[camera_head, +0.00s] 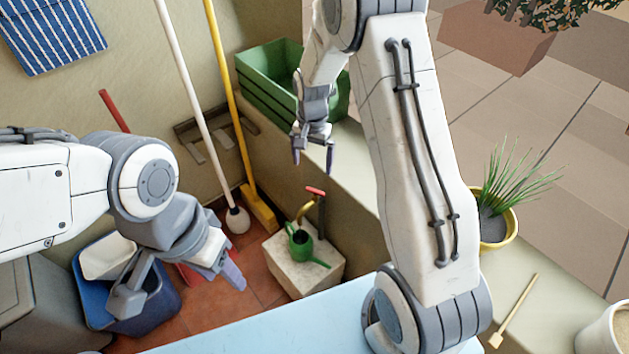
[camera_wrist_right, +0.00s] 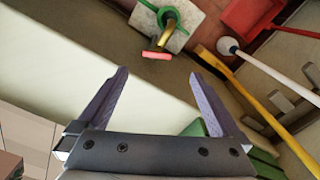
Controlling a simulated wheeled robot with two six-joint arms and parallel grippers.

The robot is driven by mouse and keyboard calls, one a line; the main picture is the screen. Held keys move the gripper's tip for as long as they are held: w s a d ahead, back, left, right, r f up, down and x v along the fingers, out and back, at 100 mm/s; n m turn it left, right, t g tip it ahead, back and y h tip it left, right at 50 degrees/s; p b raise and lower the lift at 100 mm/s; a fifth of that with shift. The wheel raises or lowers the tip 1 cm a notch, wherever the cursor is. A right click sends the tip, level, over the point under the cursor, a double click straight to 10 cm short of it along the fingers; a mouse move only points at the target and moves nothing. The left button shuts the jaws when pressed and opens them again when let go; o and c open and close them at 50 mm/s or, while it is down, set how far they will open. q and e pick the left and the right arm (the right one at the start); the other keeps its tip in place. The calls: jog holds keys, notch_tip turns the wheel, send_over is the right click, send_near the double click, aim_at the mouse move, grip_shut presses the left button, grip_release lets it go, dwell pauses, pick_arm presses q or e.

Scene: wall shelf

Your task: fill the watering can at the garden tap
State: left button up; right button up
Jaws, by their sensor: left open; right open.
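The small green watering can (camera_head: 301,243) stands upright on a pale stone block (camera_head: 325,268) in the corner. A brass tap (camera_head: 305,210) with a red handle (camera_head: 315,191) is right above the can. In the right wrist view the tap's red handle (camera_wrist_right: 157,56) lies beyond my fingertips, with the green can (camera_wrist_right: 181,15) under the spout. My right gripper (camera_head: 313,162) is open and empty, above and apart from the tap. My left gripper (camera_head: 180,288) is open and empty, left of the block. The can's inside is too small to judge.
A green crate (camera_head: 262,92) sits on the ledge behind my right gripper. A white-handled plunger (camera_head: 237,218) and a yellow broom (camera_head: 259,208) lean left of the block. A blue bin (camera_head: 160,308) is below my left gripper. A potted plant (camera_head: 495,228) stands right.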

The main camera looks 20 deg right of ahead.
aim_at(316, 190)
jog(key=shift+m, duration=0.3)
jog(key=f, duration=0.3)
jog(key=f+b, duration=0.1)
jog(key=f, duration=0.3)
jog(key=d+f, duration=0.1)
jog(key=f, duration=0.3)
jog(key=shift+w+f, duration=0.15)
jog(key=shift+w, duration=0.05)
